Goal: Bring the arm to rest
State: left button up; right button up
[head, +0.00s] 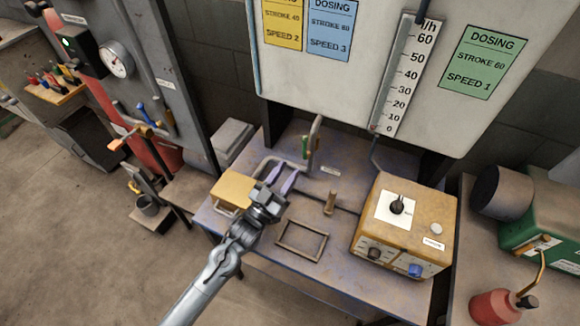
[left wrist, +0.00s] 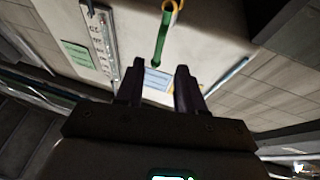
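My left arm comes in from the lower left of the head view, and its left gripper (head: 281,172) is over the left part of the blue-grey worktable (head: 318,205). The two fingers are apart with nothing between them. In the left wrist view the left gripper (left wrist: 160,72) also shows two dark fingers apart. A green lever (left wrist: 162,38) with a yellow ring end lies beyond the fingertips there. In the head view a bent grey pipe with a green part (head: 307,146) stands just beyond the gripper. My right gripper is not in view.
A yellow box (head: 232,189) is beside the gripper on the left. A rectangular frame (head: 302,241) lies on the table. A yellow control box (head: 405,225) with knobs stands on the right. A white panel (head: 350,75) with dosing cards and a scale rises behind.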

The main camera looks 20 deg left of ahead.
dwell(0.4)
pick_arm(q)
jog(key=s+f+g+y, duration=0.1)
jog(key=s+f+g, duration=0.3)
jog(key=f, duration=0.1)
jog(key=s+f+g+y, duration=0.1)
jog(key=s+f+g, duration=0.4)
jog(key=shift+s+d+n+y, duration=0.2)
jog(key=shift+s+n+y, duration=0.1)
jog(key=s+a+f+g+y, duration=0.15)
jog(key=s+g, duration=0.85)
jog(key=s, duration=1)
notch_tip(320, 180, up, 32)
jog(key=p, duration=3.3)
jog(key=shift+w+d+t, duration=0.15)
jog(key=shift+w+t, duration=0.1)
jog(key=shift+t, duration=0.05)
